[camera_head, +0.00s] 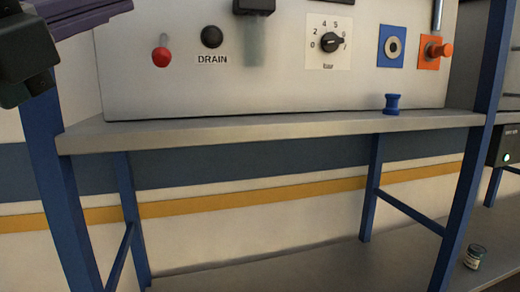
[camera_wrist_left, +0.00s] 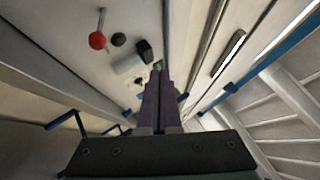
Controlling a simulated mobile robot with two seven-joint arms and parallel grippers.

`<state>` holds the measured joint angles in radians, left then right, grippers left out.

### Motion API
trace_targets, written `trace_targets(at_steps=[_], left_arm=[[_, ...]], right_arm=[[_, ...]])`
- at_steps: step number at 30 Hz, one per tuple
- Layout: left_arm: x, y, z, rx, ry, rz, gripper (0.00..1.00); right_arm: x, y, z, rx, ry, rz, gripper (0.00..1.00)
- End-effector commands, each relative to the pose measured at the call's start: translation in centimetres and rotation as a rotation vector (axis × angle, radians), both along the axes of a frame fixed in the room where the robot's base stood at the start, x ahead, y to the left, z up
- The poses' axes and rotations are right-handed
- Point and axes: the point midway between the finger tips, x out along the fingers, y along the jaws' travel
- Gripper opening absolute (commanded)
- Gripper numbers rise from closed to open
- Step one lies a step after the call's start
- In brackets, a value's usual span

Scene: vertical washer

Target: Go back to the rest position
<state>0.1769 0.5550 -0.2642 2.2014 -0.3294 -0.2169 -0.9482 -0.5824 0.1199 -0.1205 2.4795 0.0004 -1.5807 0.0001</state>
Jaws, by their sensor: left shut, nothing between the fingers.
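My left gripper (camera_head: 82,8) is at the top left of the head view, its long purple fingers reaching in front of the panel's upper left corner. In the left wrist view the purple fingers (camera_wrist_left: 159,72) lie together with nothing between them. They point toward the panel area with the red-knobbed lever (camera_wrist_left: 97,40) and the black fixture. The fingertips look clear of the panel, though the exact gap is hard to judge. My right gripper does not show in either view.
A blue spool-like piece (camera_head: 391,103) stands on the grey shelf (camera_head: 280,128). A small jar (camera_head: 474,257) stands lower right. Blue posts frame the shelf.

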Motion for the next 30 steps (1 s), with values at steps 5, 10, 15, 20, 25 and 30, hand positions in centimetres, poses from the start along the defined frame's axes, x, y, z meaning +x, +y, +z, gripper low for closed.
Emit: trace_targets(at_steps=[5,10,15,20,25,30], left_arm=[[0.5,2.0,-5.3,-0.248,0.29,0.061,0.0],[-0.3,3.6,-10.9,-0.485,0.555,0.142,0.0],[-3.3,4.8,-17.9,-0.759,0.855,0.272,0.0],[-10.4,5.2,-25.9,-1.097,1.213,0.51,0.0],[-19.2,4.6,-31.0,-1.374,1.494,0.807,0.0],[-23.5,4.1,-32.4,-1.478,1.599,0.966,0.0]], right_arm=[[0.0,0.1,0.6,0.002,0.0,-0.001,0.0],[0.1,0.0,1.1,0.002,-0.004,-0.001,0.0],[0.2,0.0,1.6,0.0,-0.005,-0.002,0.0],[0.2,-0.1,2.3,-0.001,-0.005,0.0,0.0],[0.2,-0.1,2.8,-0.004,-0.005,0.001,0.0],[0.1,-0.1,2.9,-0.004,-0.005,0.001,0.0]])
